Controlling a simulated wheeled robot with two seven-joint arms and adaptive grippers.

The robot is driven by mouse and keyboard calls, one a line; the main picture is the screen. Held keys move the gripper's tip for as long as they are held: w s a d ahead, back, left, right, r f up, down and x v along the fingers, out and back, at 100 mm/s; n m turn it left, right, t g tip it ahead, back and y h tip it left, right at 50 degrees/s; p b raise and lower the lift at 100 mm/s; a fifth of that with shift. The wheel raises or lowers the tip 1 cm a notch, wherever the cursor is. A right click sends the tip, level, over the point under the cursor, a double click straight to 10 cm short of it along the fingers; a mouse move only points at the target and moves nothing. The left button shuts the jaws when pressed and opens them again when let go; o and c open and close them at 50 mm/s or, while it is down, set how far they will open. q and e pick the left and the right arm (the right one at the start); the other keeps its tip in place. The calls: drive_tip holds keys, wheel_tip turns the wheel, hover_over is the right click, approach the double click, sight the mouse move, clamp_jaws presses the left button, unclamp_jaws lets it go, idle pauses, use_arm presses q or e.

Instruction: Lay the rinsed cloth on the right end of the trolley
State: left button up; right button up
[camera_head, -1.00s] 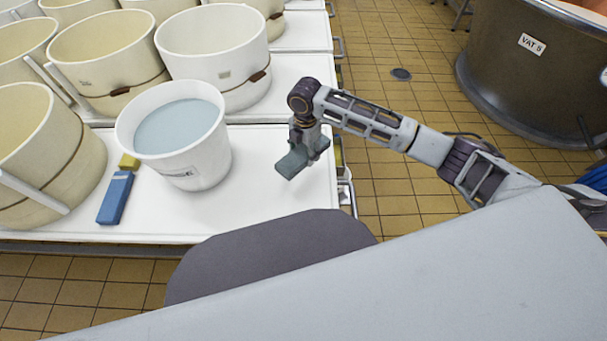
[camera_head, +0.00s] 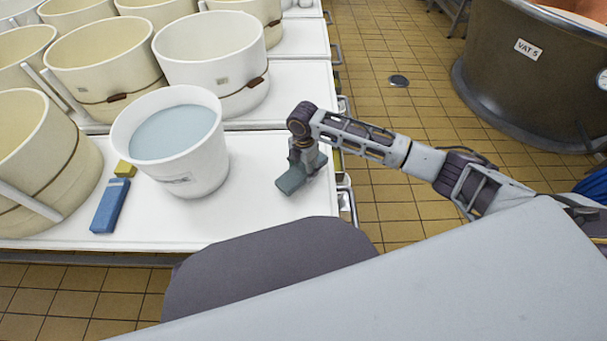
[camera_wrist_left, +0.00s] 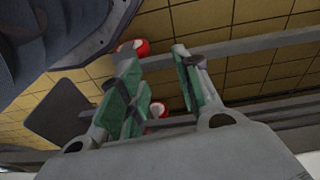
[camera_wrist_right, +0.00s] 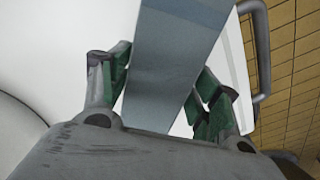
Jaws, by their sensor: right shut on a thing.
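The cloth (camera_head: 294,180) is a grey-blue folded slab, held at the right end of the white trolley (camera_head: 262,212). My right gripper (camera_head: 307,160) is shut on it from above. In the right wrist view the cloth (camera_wrist_right: 168,75) runs between the two green-padded fingers (camera_wrist_right: 163,95), with the white trolley top below it. I cannot tell whether its lower edge touches the top. A white bucket (camera_head: 186,176) of bluish water stands left of the cloth. My left gripper (camera_wrist_left: 155,82) shows only in its wrist view, open and empty, with floor tiles beyond.
A blue block (camera_head: 110,206) and a yellow block (camera_head: 125,168) lie left of the bucket. Cream tubs (camera_head: 50,165) crowd the left and back. A metal rail (camera_head: 347,195) edges the trolley's right end. A large vat (camera_head: 515,90) stands beyond the tiled floor.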

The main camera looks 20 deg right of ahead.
sight(303, 174)
drive_tip(key=shift+f, duration=0.35)
drive_tip(key=shift+f+b, duration=0.45)
drive_tip(key=shift+f, duration=1.05)
use_arm(q)
drive_tip(key=shift+w+d+r, duration=0.1)
drive_tip(key=shift+w+r, duration=0.05)
drive_tip(key=shift+r, duration=0.35)
drive_tip(key=shift+w+d+r, duration=0.1)
drive_tip(key=shift+r, duration=0.35)
drive_tip(key=shift+s+f, duration=0.1)
use_arm(e)
drive_tip(key=shift+f, duration=0.1)
use_arm(q)
drive_tip(key=shift+f, duration=0.1)
use_arm(e)
drive_tip(key=o, duration=1.2)
drive_tip(key=shift+c, duration=0.2)
